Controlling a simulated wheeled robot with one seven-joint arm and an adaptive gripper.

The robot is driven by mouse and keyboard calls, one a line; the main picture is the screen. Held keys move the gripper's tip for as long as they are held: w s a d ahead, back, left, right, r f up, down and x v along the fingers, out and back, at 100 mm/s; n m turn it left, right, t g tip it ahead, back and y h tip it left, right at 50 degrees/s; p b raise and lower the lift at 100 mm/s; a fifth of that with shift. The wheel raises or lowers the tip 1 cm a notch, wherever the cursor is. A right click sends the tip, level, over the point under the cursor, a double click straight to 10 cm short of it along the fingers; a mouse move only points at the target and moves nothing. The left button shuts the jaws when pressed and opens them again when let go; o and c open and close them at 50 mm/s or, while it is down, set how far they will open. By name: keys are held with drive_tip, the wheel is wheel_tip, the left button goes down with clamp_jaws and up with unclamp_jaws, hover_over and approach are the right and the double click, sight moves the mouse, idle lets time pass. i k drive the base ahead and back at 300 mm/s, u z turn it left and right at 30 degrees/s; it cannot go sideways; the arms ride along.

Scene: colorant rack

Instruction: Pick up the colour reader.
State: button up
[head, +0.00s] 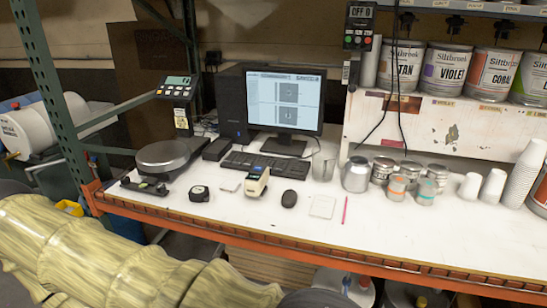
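The colour reader appears to be the small cream-coloured handheld device (257,183) with a dark front part. It stands on the white bench top (400,222), in front of the black keyboard (266,164), in the head view. A small pale pad lies to its left and a black mouse (289,198) to its right, both apart from it. Nothing covers it. My gripper does not show in this view, so I cannot see whether it is open or shut.
A round-pan scale (166,156) and a black tape measure (199,193) are to the left. A clear cup (323,168), several small tins and white cups (493,186) stand to the right. The monitor (287,102) is behind. An orange beam (300,250) edges the bench.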

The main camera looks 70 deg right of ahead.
sight(255, 182)
drive_tip(key=z, duration=1.35)
